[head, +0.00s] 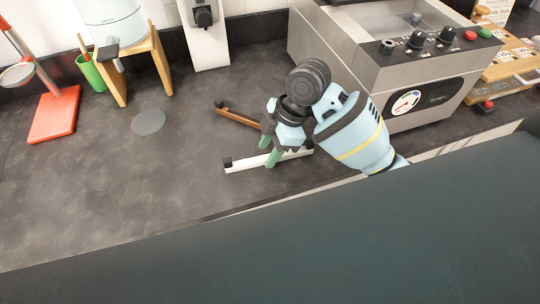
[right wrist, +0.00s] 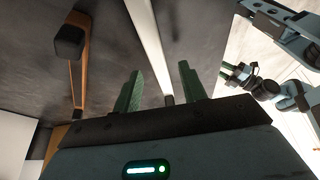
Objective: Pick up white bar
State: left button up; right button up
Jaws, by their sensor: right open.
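The white bar (head: 245,165) lies on the dark worktop near its front edge, with a black block at its left end. In the right wrist view the white bar (right wrist: 147,35) runs between the two open fingers (right wrist: 160,68), and nothing is clamped. Whether the fingers touch the bar cannot be told. My left gripper (right wrist: 234,72) shows small at the right of the wrist view, its opening unclear.
A brown bar (head: 238,117) with a black end lies just behind the white bar. A steel machine (head: 350,50) with knobs and a gauge stands to the right. A grey disc (head: 148,122) and an orange stand (head: 55,115) are left. The worktop's front left is clear.

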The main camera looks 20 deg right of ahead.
jog(key=shift+x, duration=0.9)
grip_shut()
jog(key=shift+r, duration=0.1)
jog(key=shift+r, duration=0.45)
jog(key=shift+s+d+r, duration=0.15)
jog(key=shift+r, duration=0.45)
jog(key=shift+s+d+r, duration=0.1)
jog(key=shift+s+r, duration=0.05)
jog(key=shift+r, duration=0.5)
jog(key=s+d+r, duration=0.1)
jog(key=s+d, duration=0.7)
jog(key=s, duration=0.5)
jog(key=shift+r, duration=0.2)
